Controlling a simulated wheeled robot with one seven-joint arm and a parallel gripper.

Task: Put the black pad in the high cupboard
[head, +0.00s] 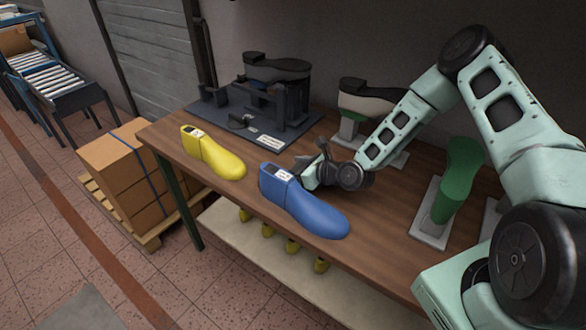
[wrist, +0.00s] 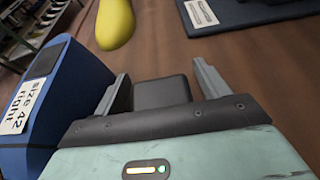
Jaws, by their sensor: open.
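My gripper (head: 313,157) is low over the wooden table, just behind the heel of the blue shoe last. In the wrist view its two fingers (wrist: 158,72) are apart. A dark, box-shaped block with rounded edges, which looks like the black pad (wrist: 161,92), shows between them. I cannot tell whether the fingers touch it. In the head view the gripper and wrist hide the pad, or it is too small to make out. No high cupboard can be made out in either view.
The blue last (head: 300,203) stands close beside my gripper, labelled "size 42 right" in the wrist view (wrist: 75,85). A yellow last (head: 215,155) lies left. A dark fixture (head: 270,95) stands behind; a green last (head: 458,180) is on the right. Boxes (head: 125,170) stand left of the table (head: 245,188).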

